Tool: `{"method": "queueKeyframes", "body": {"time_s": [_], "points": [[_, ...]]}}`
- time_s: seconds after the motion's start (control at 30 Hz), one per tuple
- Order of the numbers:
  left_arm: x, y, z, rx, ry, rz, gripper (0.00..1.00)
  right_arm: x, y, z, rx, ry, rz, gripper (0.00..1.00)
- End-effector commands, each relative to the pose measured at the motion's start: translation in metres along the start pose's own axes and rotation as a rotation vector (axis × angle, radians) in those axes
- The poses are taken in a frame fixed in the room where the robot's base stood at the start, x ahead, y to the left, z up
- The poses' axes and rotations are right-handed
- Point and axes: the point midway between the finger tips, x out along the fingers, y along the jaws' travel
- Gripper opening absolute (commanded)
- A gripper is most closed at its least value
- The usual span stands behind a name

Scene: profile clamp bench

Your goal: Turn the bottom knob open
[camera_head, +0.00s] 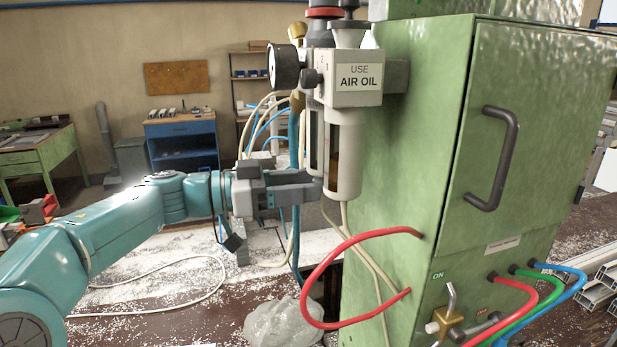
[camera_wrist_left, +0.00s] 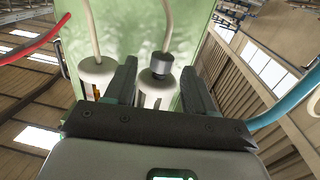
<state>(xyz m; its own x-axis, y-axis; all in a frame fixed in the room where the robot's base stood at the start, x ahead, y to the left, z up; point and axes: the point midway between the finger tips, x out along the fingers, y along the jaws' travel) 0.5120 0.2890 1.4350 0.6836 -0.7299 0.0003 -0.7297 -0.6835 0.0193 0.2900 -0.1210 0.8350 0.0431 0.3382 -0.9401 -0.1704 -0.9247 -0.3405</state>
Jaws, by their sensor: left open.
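The air filter and oil unit (camera_head: 357,85) hangs on the green cabinet's left side, with pale bowls underneath. The dark bottom knob (camera_wrist_left: 161,64) is under one bowl in the left wrist view, a pale hose leaving it. A second pale bowl (camera_wrist_left: 98,72) beside it has its own hose. In the head view I cannot make out the bottom knob. My left gripper (camera_head: 312,186) is open at the level of the bowls' lower ends. In the left wrist view its fingers (camera_wrist_left: 159,72) appear on either side of the knob, with gaps visible. My right gripper is not in view.
The green cabinet (camera_head: 470,150) fills the right side. A red hose (camera_head: 330,265) loops out below the unit. A brass valve with a lever (camera_head: 446,322) sits low on the cabinet. A clear plastic bag (camera_head: 285,322) lies below. Pale and blue hoses hang behind my gripper.

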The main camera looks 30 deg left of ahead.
Motion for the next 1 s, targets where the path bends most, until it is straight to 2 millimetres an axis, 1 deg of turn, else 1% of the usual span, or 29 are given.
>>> {"method": "queueKeyframes", "body": {"time_s": [0.03, 0.17, 0.43, 0.47, 0.5, 0.57, 0.6, 0.63, 0.83, 1.0], "points": [[0.007, 0.001, -0.001, 0.000, 0.000, 0.004, 0.55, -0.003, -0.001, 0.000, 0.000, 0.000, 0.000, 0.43], [0.015, 0.000, 0.000, 0.000, -0.001, 0.002, 0.55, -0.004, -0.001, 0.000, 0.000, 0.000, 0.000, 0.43], [0.017, 0.000, 0.001, 0.000, -0.001, 0.000, 0.55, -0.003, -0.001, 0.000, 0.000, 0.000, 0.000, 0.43], [0.017, 0.000, 0.001, 0.000, -0.001, 0.000, 0.51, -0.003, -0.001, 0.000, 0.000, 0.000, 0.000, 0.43], [0.017, 0.000, 0.001, 0.000, -0.001, 0.000, 0.38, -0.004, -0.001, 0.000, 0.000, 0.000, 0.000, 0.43], [0.017, 0.000, 0.001, 0.000, -0.001, 0.000, 0.19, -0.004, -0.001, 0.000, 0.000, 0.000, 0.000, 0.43], [0.017, 0.000, 0.000, 0.000, -0.001, 0.001, 0.06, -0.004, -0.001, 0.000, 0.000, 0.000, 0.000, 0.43], [0.017, 0.001, 0.000, 0.000, 0.000, 0.002, 0.00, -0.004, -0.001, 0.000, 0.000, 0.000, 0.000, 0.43], [0.017, -0.001, 0.001, -0.001, -0.001, 0.016, 0.00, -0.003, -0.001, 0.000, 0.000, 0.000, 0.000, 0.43], [0.018, -0.005, 0.001, -0.001, -0.003, 0.132, 0.00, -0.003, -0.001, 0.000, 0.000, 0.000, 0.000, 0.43]]}}
